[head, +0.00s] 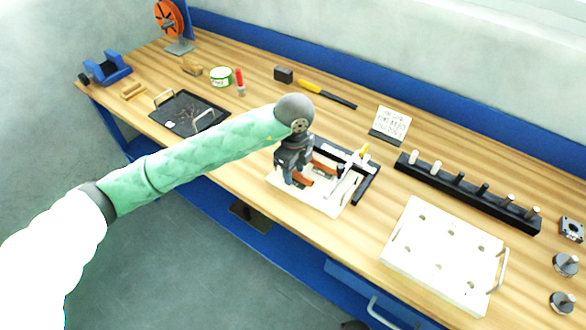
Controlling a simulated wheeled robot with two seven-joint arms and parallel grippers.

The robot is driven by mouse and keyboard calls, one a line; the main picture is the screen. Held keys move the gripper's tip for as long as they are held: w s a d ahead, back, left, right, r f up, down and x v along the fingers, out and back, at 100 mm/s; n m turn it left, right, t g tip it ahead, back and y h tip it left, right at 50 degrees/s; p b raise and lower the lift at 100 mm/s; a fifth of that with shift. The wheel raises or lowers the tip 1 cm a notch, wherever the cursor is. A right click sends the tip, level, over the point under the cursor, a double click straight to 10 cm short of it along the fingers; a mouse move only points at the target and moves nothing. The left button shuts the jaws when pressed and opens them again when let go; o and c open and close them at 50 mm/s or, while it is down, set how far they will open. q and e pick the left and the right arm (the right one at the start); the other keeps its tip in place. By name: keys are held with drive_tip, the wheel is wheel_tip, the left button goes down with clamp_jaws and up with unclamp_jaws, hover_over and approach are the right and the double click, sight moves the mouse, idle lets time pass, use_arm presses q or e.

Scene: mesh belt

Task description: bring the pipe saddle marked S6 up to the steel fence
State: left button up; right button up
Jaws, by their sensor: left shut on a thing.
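My left gripper (318,177) reaches in over a pale board (327,207) near the front edge of the bench, its orange-brown fingers pointing right. It is shut on a small part between the fingers, mostly hidden by them. I take this to be the pipe saddle, but no S6 mark is legible. A dark angled edge (369,183), which looks like the steel fence, runs along the right and back of the board. Light bars and a yellow-tipped part stand just right of the fingers. I cannot tell whether the held part touches the fence. My right gripper is not in view.
A black peg rail (470,194) and a white tray with handles (440,264) lie to the right. A sign (392,122) and a yellow-and-black tool (328,94) are behind. A dark tray (188,112) is at left. Bare wood shows between the board and white tray.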

use_arm(q)
drive_tip(key=shift+d, duration=0.15)
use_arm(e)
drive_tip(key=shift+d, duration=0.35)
use_arm(q)
drive_tip(key=shift+s+d, duration=0.1)
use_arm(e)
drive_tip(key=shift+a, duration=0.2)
use_arm(q)
drive_tip(key=shift+s+d, duration=0.1)
drive_tip(key=shift+d, duration=0.1)
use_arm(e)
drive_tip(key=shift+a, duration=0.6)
use_arm(q)
drive_tip(key=shift+s+d, duration=0.15)
drive_tip(key=shift+d, duration=0.15)
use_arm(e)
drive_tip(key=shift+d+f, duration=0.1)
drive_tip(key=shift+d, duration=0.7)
use_arm(q)
drive_tip(key=shift+d, duration=0.1)
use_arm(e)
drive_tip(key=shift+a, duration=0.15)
use_arm(q)
drive_tip(key=shift+s+d, duration=0.2)
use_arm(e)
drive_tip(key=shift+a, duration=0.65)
